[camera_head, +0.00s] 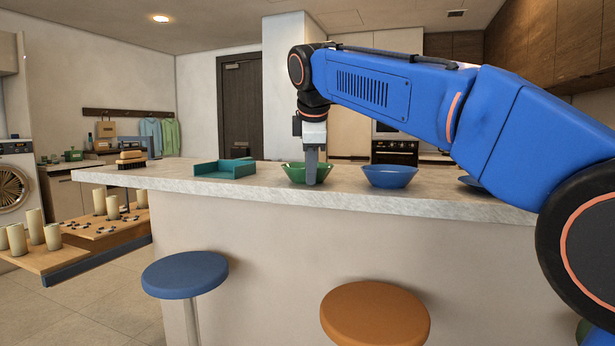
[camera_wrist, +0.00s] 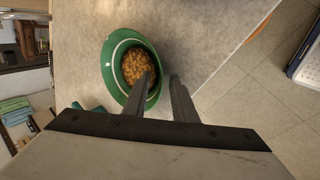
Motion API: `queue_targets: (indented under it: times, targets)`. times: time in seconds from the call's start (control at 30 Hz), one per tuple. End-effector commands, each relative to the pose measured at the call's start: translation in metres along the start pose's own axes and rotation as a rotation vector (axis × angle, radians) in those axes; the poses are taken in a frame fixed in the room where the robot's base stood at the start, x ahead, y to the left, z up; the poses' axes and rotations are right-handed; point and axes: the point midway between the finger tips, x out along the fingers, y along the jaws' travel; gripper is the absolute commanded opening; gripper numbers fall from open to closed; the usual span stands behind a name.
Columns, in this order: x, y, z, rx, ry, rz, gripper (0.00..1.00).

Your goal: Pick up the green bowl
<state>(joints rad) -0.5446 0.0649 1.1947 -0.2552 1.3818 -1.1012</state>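The green bowl (camera_head: 294,173) stands upright on the counter, between a teal tray and a blue bowl. In the wrist view the green bowl (camera_wrist: 112,66) holds a heap of small brown pieces (camera_wrist: 136,66). My gripper (camera_head: 312,183) points down at the bowl's right side in the head view. In the wrist view my gripper (camera_wrist: 162,82) has its two fingers apart, one over the bowl's inside and one beyond its rim. Whether either finger touches the bowl I cannot tell.
The pale counter (camera_head: 430,195) carries the blue bowl (camera_head: 389,176) just right of the green one and the teal tray (camera_head: 224,168) to the left. Blue (camera_head: 185,274) and orange (camera_head: 375,312) stools stand in front.

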Motion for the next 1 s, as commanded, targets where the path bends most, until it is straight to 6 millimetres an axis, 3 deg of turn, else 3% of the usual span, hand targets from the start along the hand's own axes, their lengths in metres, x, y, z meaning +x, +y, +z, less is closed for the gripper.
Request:
queue_targets:
  times: [0.17,0.3,0.73,1.0]
  targets:
    - [0.000,0.000,0.000,0.000,0.000,0.000,0.25]
    - [0.000,0.000,0.000,0.000,0.000,0.000,0.00]
    - [-0.004,0.003,0.000,0.000,0.000,0.000,0.00]
    - [-0.037,0.024,0.000,0.002,0.001,0.003,0.00]
